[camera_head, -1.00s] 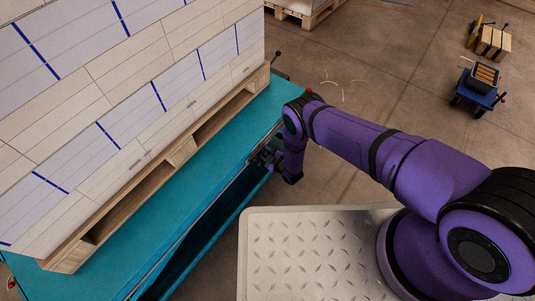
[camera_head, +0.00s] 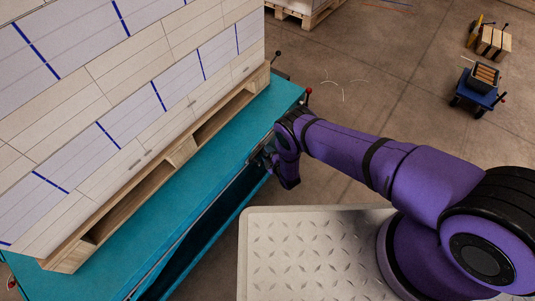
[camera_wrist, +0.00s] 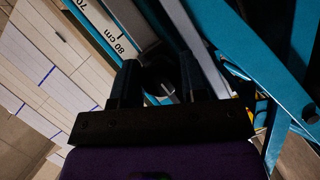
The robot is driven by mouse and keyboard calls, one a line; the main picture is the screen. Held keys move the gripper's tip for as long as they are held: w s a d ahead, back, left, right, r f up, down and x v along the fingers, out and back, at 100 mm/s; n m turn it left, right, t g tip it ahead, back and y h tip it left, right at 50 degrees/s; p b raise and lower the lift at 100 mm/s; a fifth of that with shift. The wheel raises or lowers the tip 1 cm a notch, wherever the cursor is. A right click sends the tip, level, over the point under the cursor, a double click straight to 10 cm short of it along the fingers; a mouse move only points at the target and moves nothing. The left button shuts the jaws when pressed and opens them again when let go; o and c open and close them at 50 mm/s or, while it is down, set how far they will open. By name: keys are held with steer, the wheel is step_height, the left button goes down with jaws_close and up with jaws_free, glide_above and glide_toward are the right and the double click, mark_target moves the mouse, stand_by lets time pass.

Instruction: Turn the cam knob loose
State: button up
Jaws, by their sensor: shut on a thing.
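The cam knob (camera_wrist: 158,79) is a dark round piece on the side of the teal lift table, between my fingers in the wrist view. My gripper (camera_wrist: 160,74) is shut on it, with one black finger on each side. Its lower part is hidden behind the gripper body. In the head view my gripper (camera_head: 263,158) is at the table's near long edge, toward its far end. The knob is too small and dark to make out there. A white scale strip (camera_wrist: 108,27) marked "80 cm" runs close to the fingers.
The teal table (camera_head: 150,232) carries a wooden pallet (camera_head: 150,203) stacked high with pale reams. A red-tipped lever (camera_head: 308,91) stands at its far corner. A blue cart (camera_head: 475,95) is at the far right.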

steer(key=o, duration=0.9)
steer(key=shift+o, duration=0.2)
steer(key=shift+s+d, duration=0.1)
steer(key=v, duration=1)
steer(key=shift+s+d, duration=0.15)
steer(key=shift+s, duration=0.1)
